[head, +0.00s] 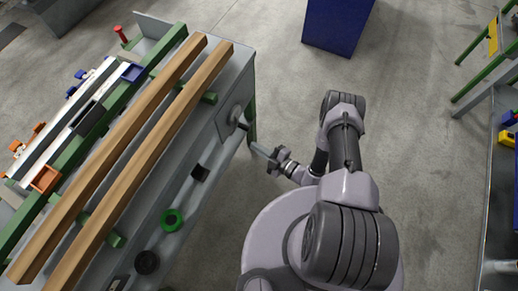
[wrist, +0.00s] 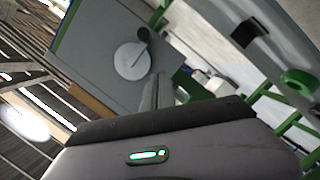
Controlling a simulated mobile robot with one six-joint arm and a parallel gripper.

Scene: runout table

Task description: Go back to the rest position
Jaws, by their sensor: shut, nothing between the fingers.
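My gripper (head: 262,151) is at the end of my arm, beside the right side of the runout table (head: 205,150). Its fingers are shut with nothing between them, and they point toward a round grey disc with a dark knob (head: 237,116) on the table's end panel. In the wrist view the disc (wrist: 132,61) shows beyond the closed fingers (wrist: 157,92). I cannot tell whether the fingertips touch anything. The lower part of the wrist view is filled by my own gripper body.
Two long wooden beams (head: 134,140) lie along the table. A green ring (head: 172,220) and a black ring (head: 147,262) are on its near side. A blue box (head: 338,22) stands at the back. A green-framed bench (head: 490,85) is at the right. The floor (head: 420,170) between is clear.

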